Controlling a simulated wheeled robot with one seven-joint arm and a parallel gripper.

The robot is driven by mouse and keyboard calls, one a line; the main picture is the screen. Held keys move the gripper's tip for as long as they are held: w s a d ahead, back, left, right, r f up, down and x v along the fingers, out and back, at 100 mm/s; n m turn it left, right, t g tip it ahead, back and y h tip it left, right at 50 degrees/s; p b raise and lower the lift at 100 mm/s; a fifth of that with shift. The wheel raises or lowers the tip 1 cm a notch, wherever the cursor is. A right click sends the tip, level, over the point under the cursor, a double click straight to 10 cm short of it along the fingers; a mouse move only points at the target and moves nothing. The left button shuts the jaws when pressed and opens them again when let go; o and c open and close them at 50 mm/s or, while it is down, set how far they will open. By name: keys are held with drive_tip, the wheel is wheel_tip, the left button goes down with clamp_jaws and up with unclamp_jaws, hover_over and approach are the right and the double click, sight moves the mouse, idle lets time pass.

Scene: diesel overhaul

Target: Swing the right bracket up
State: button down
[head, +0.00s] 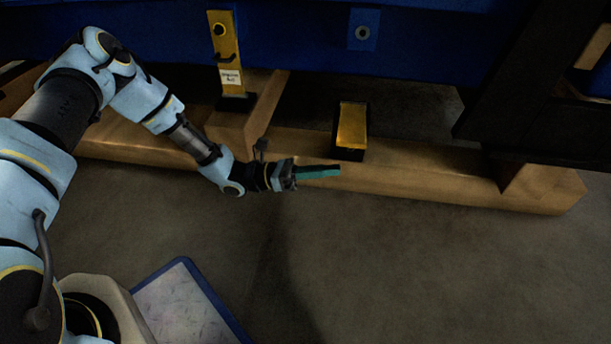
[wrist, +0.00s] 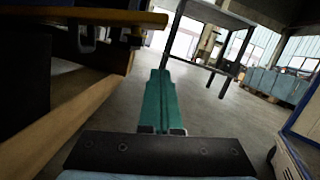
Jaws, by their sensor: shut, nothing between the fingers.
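The right bracket (head: 351,127) is a yellow plate with dark sides, swung down and sticking out over the wooden beam. Above it, a blue plate with a round hole (head: 362,31) is on the blue frame. The left bracket (head: 228,50) is yellow, labelled and stands upright against the frame. My gripper (head: 318,172) is shut and empty, its teal fingers pointing right, just below the right bracket in the picture and apart from it. In the wrist view the shut fingers (wrist: 160,100) show, with a yellow edge (wrist: 110,16) at upper left that seems to be the right bracket.
The wooden beam (head: 450,176) runs behind my gripper, under the blue frame (head: 300,45). A dark post (head: 510,85) stands at the right. A blue-edged board (head: 187,308) lies near my base. The floor (head: 430,265) in front of the beam is clear.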

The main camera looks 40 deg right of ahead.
drive_tip(key=r, duration=0.2)
drive_tip(key=d+r+b, duration=0.1)
drive_tip(key=r, duration=0.1)
drive_tip(key=shift+s+d+r, duration=0.1)
drive_tip(key=shift+s+d, duration=0.1)
drive_tip(key=shift+r, duration=0.1)
drive_tip(key=w+d+r+n+t+h+p, duration=0.1)
drive_tip(key=w+d+r+n+p, duration=0.15)
drive_tip(key=r+n+p, duration=0.4)
drive_tip(key=w+d+r+n+t+p, duration=0.1)
drive_tip(key=d+r+n+t+p, duration=0.15)
drive_tip(key=r+p, duration=0.7)
drive_tip(key=w+d+r+n+p, duration=0.2)
drive_tip(key=w+d+n+p, duration=0.1)
drive_tip(key=d, duration=0.3)
drive_tip(key=w+d+r+n+p, duration=0.2)
drive_tip(key=w+d+n+p, duration=0.1)
drive_tip(key=w+d, duration=0.3)
drive_tip(key=shift+r+n+t, duration=0.4)
drive_tip(key=shift+n+t, duration=0.05)
drive_tip(key=shift+n, duration=0.25)
